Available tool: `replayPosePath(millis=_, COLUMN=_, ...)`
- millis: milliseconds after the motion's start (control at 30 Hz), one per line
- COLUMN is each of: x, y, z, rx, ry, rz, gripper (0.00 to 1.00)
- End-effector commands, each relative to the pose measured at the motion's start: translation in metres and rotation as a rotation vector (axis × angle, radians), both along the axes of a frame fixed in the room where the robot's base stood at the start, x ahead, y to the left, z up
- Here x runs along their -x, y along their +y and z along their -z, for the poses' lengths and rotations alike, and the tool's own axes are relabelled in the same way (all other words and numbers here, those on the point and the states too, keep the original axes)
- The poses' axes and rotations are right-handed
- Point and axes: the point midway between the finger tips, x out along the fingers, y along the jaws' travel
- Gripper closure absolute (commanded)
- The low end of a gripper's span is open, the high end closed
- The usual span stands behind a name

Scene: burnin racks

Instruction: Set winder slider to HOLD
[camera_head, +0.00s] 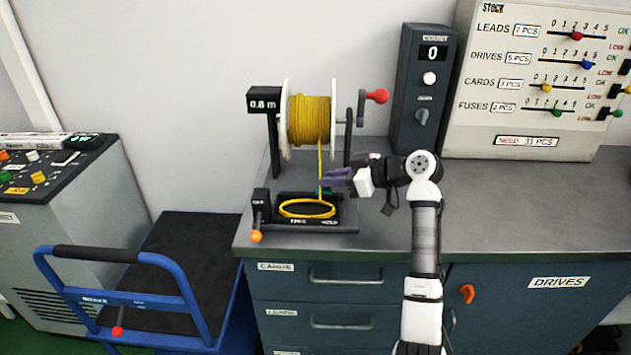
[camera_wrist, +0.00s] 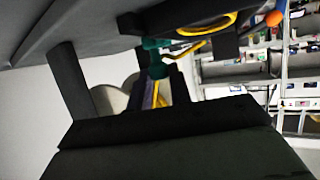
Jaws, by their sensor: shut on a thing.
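The winder (camera_head: 284,120) stands on the grey bench with a spool of yellow cable (camera_head: 309,118), a red-knobbed crank and a display reading 0.8 m. Its base (camera_head: 345,212) carries a yellow cable coil (camera_head: 307,209). A small green slider knob (camera_head: 327,191) shows at the back right of the base, partly hidden by my fingers. My gripper (camera_head: 335,178) reaches in from the right and is shut on this knob. The wrist view shows the green knob (camera_wrist: 154,57) close up beside the yellow strand. The slider's position and the small base labels are too small to read.
An orange-tipped lever (camera_head: 256,236) stands at the base's front left. A dark counter box (camera_head: 422,90) reading 0 and a stock panel (camera_head: 535,110) stand behind and to the right. A blue cart (camera_head: 180,270) is at the left. The bench right of my arm is clear.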

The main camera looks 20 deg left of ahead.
Motion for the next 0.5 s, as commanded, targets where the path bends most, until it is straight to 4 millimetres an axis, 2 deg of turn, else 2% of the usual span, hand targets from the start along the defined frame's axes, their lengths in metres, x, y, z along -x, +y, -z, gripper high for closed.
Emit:
replayPosePath(millis=33, x=-0.004, y=-0.010, z=0.001, rx=-0.002, ry=-0.001, rz=0.004, gripper=1.00)
replayPosePath(millis=133, x=-0.006, y=-0.021, z=0.000, rx=-0.003, ry=-0.002, rz=0.001, gripper=1.00)
replayPosePath(millis=467, x=-0.008, y=-0.026, z=-0.001, rx=-0.002, ry=-0.002, rz=0.005, gripper=1.00)
replayPosePath(millis=500, x=-0.008, y=-0.026, z=-0.001, rx=-0.003, ry=-0.002, rz=0.005, gripper=0.75)
